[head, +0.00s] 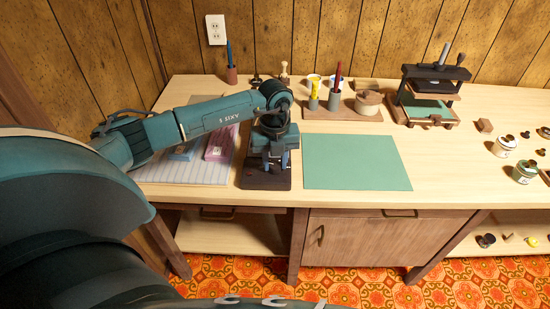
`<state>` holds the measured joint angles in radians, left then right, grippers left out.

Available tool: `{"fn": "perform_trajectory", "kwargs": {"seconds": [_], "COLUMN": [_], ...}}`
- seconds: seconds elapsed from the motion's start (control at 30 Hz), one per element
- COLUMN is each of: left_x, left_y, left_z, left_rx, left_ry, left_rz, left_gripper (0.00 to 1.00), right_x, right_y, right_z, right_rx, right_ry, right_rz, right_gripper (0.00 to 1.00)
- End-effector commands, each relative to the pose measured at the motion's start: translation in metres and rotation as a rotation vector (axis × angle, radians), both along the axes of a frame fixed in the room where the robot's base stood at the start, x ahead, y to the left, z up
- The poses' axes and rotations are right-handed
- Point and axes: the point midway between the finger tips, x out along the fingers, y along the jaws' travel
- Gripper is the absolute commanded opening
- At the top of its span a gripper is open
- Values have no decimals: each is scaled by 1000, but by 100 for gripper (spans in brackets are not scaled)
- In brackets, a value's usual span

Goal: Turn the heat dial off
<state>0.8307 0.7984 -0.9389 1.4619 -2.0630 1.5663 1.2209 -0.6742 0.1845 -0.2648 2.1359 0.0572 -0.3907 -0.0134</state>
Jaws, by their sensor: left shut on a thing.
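A dark, low appliance (265,182) with a small red spot on its front left stands near the table's front edge, left of the green mat. My left arm reaches in from the left, and my left gripper (270,165) points down over this appliance. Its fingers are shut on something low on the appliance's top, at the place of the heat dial. The dial is hidden by the fingers, so I cannot see which way it points. My right gripper is not in view.
A green mat (357,162) lies flat and bare to the right. A striped cloth (160,171) with blue and pink pieces lies to the left. Behind are a wooden tray (317,114) of tools and a dark press (432,90). Small jars (504,146) stand at the far right.

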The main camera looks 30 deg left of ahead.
Motion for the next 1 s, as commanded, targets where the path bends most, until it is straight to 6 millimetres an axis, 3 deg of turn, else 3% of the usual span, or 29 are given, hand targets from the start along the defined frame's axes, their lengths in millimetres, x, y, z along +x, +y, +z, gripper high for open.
{"fn": "perform_trajectory", "kwargs": {"seconds": [0.7,0.73,1.0], "left_x": [1,1,0], "left_y": [1,1,0], "left_z": [1,1,0], "left_rx": [1,1,1], "left_ry": [-4,-4,-2], "left_rz": [74,74,72], "left_gripper": [8,33,52], "right_x": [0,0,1], "right_y": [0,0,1], "right_z": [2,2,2], "right_rx": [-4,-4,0], "right_ry": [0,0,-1], "right_rz": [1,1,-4], "right_gripper": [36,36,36]}}
